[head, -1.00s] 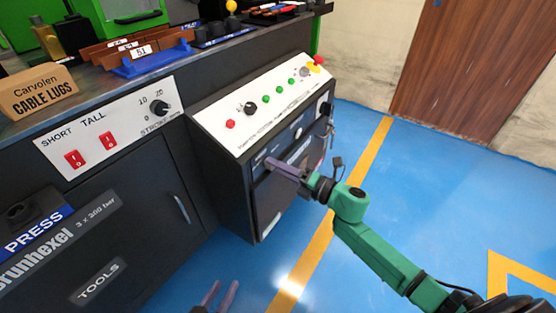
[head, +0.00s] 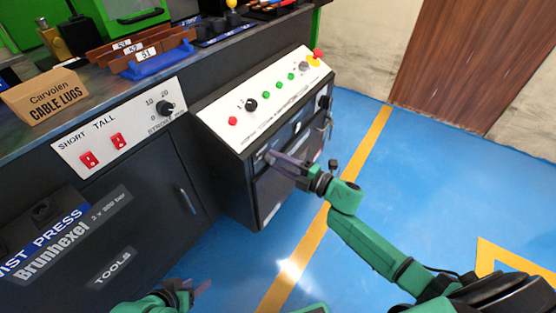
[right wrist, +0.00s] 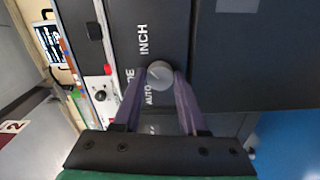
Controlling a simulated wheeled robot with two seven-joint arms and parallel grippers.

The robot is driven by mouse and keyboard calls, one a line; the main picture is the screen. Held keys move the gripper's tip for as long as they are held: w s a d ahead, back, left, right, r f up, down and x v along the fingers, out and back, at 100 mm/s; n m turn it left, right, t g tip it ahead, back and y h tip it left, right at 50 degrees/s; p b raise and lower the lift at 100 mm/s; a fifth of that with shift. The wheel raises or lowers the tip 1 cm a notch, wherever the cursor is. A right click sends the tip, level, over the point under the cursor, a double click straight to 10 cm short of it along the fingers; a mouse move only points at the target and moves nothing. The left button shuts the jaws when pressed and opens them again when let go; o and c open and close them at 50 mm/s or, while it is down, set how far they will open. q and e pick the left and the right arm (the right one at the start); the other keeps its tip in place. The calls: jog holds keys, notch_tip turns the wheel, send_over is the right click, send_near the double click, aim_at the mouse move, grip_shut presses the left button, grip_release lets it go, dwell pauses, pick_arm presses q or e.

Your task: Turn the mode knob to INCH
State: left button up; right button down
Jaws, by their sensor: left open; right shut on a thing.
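The mode knob (right wrist: 160,73) is a small round grey knob on a dark panel in the right wrist view. The word INCH (right wrist: 144,40) is printed above it in that picture, and AUTO (right wrist: 148,94) below it to the left. My right gripper (right wrist: 156,76) is shut on the knob, with its purple fingers on either side. I cannot tell clearly where the knob points. In the head view my right gripper (head: 276,160) is at the front of the cabinet and hides the knob. My left gripper (head: 199,287) is open and empty, low at the bottom edge.
A sloped white control panel (head: 265,105) with buttons and a black knob lies above the right gripper. A press cabinet (head: 120,210) with red switches stands to the left.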

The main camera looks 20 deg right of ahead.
jog(key=shift+c, duration=2.3)
grip_release()
